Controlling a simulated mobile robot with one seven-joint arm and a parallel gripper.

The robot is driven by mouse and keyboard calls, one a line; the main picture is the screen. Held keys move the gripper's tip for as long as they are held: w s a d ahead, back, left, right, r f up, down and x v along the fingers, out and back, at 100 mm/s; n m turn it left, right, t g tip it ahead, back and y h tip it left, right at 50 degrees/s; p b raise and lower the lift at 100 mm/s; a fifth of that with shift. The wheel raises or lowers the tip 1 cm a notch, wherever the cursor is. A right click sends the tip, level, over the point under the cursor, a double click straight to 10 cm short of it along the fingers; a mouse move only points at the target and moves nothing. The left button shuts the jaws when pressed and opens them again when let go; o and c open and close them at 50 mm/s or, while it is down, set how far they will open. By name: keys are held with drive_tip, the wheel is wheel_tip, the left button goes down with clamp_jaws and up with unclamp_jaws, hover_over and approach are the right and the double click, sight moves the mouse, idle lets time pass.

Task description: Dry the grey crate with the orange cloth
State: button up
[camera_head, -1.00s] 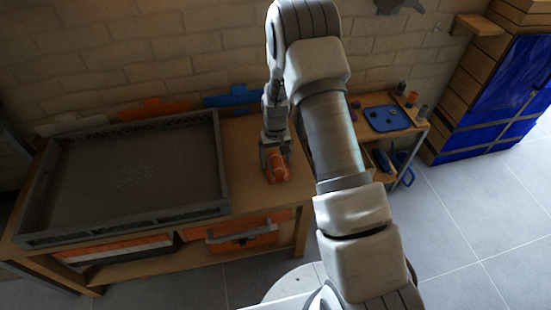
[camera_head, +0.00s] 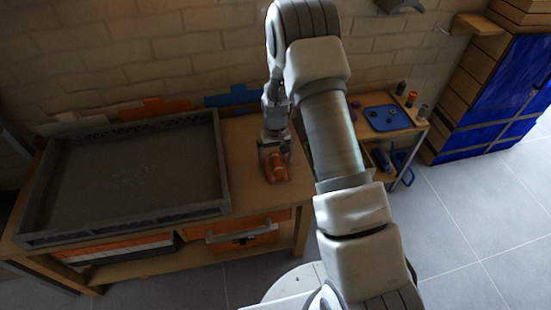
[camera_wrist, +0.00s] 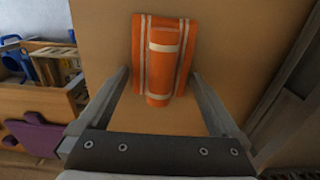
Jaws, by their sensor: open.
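The grey crate (camera_head: 222,170) stands on the left part of the wooden bench, low and wide, with an open top and pale marks on its floor. The orange cloth (camera_head: 276,173) lies on the bench to the right of the crate. In the wrist view the cloth (camera_wrist: 164,60) is folded or rolled, with white stripes, and lies between and beyond the finger ends. My gripper (camera_head: 275,152) is open and empty, pointing down at the cloth. In the wrist view its two fingers (camera_wrist: 160,85) stand wide apart on either side of the cloth.
An orange bin (camera_head: 240,238) and other containers sit on the shelf under the bench (camera_head: 255,135). A small side table with a blue tray (camera_head: 386,118) and small cylinders stands to the right. Blue-covered stacks (camera_head: 500,110) stand farther right. Grey floor is clear in front.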

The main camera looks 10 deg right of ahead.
sight(275, 157)
drive_tip(key=shift+r, duration=0.15)
drive_tip(key=shift+r+p, duration=0.35)
drive_tip(key=shift+r, duration=0.15)
clamp_jaws()
drive_tip(key=shift+r, duration=0.1)
idle(0.6)
drive_tip(key=shift+r+p, duration=1.9)
drive_tip(key=shift+r, duration=1)
